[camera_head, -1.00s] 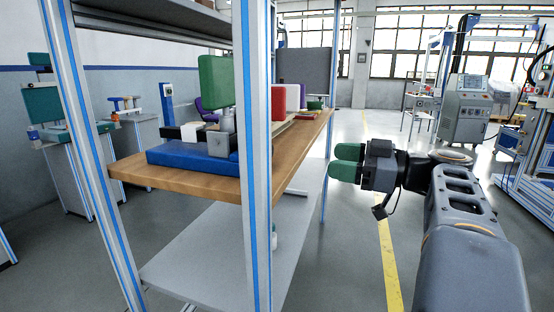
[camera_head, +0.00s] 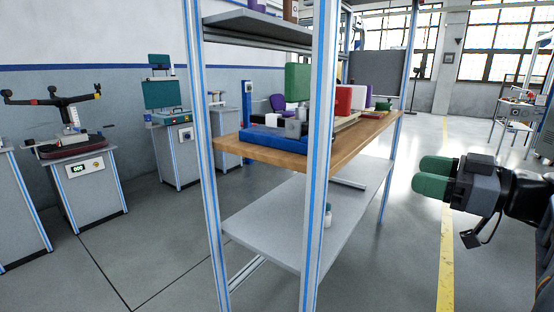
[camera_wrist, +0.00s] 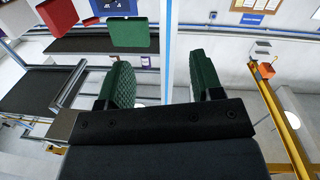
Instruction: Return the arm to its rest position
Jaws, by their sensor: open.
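My gripper (camera_head: 436,176) is at the right side of the head view, with green padded fingers pointing left toward the shelf rack. In the wrist view the two green fingers (camera_wrist: 160,85) stand apart with nothing between them. My gripper is open and empty, in free air to the right of the rack. Much of my arm is cut off at the right edge of the head view.
A rack with blue-striped posts (camera_head: 320,130) stands left of my gripper. Its wooden shelf (camera_head: 350,143) bears a blue base (camera_head: 270,139) and coloured blocks. Test benches (camera_head: 80,165) stand at the left. Floor beside the yellow line (camera_head: 446,240) is clear.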

